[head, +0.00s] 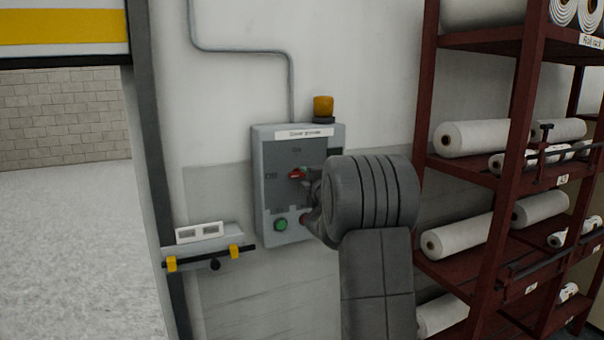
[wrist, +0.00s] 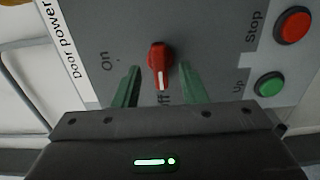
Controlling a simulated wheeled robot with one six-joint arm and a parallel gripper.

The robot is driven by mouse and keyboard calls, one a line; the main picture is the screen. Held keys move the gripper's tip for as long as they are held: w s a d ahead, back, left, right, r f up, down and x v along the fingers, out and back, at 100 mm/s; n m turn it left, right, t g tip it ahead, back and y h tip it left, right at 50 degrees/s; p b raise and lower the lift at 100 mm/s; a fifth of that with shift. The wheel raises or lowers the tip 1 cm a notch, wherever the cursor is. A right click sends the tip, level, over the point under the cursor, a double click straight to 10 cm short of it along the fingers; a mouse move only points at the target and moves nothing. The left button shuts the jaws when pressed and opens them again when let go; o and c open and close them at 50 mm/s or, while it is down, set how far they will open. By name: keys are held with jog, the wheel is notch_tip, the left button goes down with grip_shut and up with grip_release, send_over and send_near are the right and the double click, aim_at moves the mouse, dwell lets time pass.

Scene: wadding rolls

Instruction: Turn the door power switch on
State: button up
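The door power switch is a red rotary knob (wrist: 160,58) with a white pointer, on a grey control box (head: 262,190). The pointer aims at the "Off" label in the wrist view. In the head view, the red knob (head: 296,174) shows just left of my gripper (head: 310,180). In the wrist view, my gripper (wrist: 159,68) is open, with one green finger on each side of the knob and a gap on both sides. My arm hides the box's right side in the head view.
A green "Up" button (wrist: 269,84) and a red "Stop" button (wrist: 293,25) are close by on the box. An amber lamp (head: 323,106) tops the box. A dark red rack (head: 480,170) with white rolls stands at right. A doorway opens at left.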

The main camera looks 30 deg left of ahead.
aim_at(297, 174)
jog(key=shift+x, duration=1.4)
jog(key=c, duration=0.7)
